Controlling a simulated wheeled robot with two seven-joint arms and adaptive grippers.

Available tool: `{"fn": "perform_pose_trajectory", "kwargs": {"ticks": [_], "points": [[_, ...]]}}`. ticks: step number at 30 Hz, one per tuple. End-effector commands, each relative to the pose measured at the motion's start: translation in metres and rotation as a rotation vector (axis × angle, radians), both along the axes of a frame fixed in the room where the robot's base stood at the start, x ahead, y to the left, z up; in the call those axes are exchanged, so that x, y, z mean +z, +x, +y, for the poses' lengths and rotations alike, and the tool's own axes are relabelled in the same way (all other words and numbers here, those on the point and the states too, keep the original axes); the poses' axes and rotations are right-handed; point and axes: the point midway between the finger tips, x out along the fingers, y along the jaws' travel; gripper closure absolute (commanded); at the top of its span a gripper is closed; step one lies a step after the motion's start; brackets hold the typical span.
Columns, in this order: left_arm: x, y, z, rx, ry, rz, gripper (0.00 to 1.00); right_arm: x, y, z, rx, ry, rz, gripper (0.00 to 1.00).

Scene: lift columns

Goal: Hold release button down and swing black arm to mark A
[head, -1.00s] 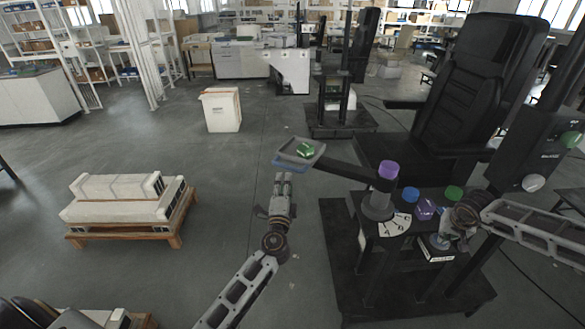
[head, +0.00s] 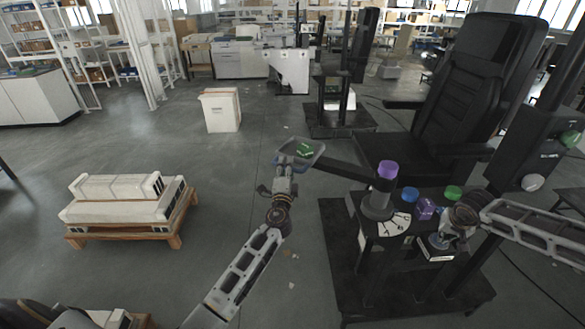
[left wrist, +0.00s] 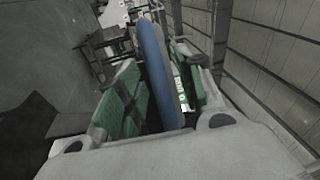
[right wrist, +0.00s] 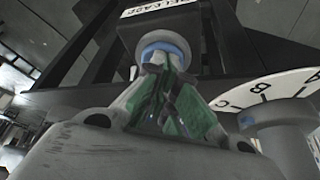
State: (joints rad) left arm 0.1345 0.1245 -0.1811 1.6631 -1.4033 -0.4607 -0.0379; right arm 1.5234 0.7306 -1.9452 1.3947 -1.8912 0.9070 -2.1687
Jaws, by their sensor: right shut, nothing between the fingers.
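The black arm (head: 345,170) runs from the purple-capped post (head: 387,171) leftward to a grey tray with a blue edge. My left gripper (head: 285,166) is at that blue edge; in the left wrist view the blue bar (left wrist: 158,75) lies between its green-padded fingers, with a visible gap on one side, so it looks open around it. My right gripper (head: 441,238) is shut, pointing down at the release button. In the right wrist view its tips meet the blue-ringed button (right wrist: 163,42). Whether the button is pressed down is unclear. The lettered white dial (head: 394,226) lies beside the post.
A green piece (head: 305,149) sits in the tray. A black seat (head: 470,90) is behind the station.

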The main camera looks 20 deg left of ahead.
Motion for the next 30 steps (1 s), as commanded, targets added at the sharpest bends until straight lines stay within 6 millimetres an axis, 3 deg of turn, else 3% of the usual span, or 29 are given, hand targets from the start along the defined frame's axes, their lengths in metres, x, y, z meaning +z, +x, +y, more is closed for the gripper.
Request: {"fn": "perform_pose_trajectory", "kwargs": {"ticks": [11,20,30], "points": [[0.0001,0.0024,0.0008,0.000,0.000,0.001,0.63,-0.0016,-0.0009,-0.0002,0.001,-0.001,0.002,1.00],[0.0001,0.0023,0.0008,0.001,0.000,0.000,0.99,-0.0016,-0.0009,-0.0002,0.000,-0.001,0.002,1.00],[0.0000,0.0030,0.0010,-0.002,0.000,0.000,1.00,-0.0016,-0.0009,-0.0002,0.000,-0.001,0.002,1.00]]}}
